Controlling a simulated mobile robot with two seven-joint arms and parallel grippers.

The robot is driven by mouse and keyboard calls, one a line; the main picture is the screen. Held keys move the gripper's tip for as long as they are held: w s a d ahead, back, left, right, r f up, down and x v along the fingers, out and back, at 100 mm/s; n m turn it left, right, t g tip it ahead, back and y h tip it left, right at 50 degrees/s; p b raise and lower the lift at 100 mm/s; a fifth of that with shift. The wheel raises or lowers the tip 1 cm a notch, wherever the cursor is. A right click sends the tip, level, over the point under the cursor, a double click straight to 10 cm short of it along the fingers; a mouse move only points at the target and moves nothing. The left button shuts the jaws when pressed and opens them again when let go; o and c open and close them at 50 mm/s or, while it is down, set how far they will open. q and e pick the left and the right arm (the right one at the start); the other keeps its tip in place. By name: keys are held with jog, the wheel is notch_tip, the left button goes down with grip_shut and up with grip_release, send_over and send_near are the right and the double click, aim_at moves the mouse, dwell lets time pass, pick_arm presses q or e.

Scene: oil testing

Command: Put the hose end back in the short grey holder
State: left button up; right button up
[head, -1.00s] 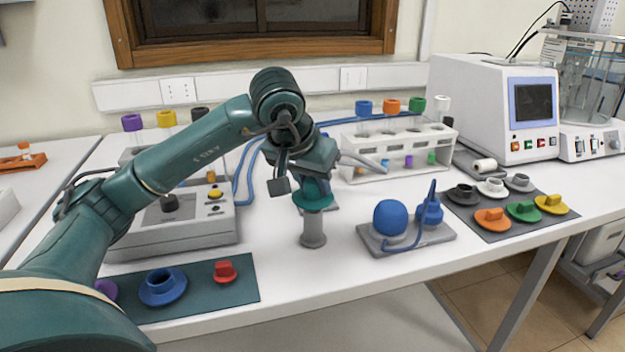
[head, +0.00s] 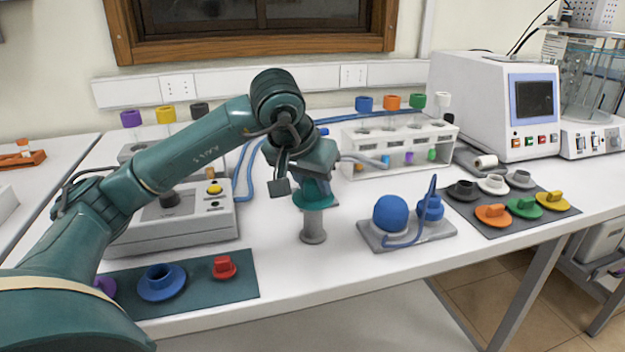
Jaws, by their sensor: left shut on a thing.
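The short grey holder (head: 314,227) is a small upright post on the white bench, in the middle of the head view. My left gripper (head: 313,189) is directly above it, pointing down, and is shut on the hose end. The hose end is mostly hidden by the gripper and wrist; a thin grey tube (head: 361,159) that looks like part of it sticks out to the right, in front of the white rack. The gripper's lower part overlaps the holder's top, so I cannot tell whether the hose end is seated in it. My right gripper is not in view.
A blue bulb pump (head: 389,212) on a grey base stands just right of the holder. A white vial rack (head: 445,137) is behind. A grey tester (head: 205,232) is left, with a blue hose (head: 246,176) beside it. Coloured caps lie on dark mats at both sides.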

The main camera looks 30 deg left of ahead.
pick_arm(q)
jog(key=o, duration=0.8)
jog(key=shift+o, duration=0.2)
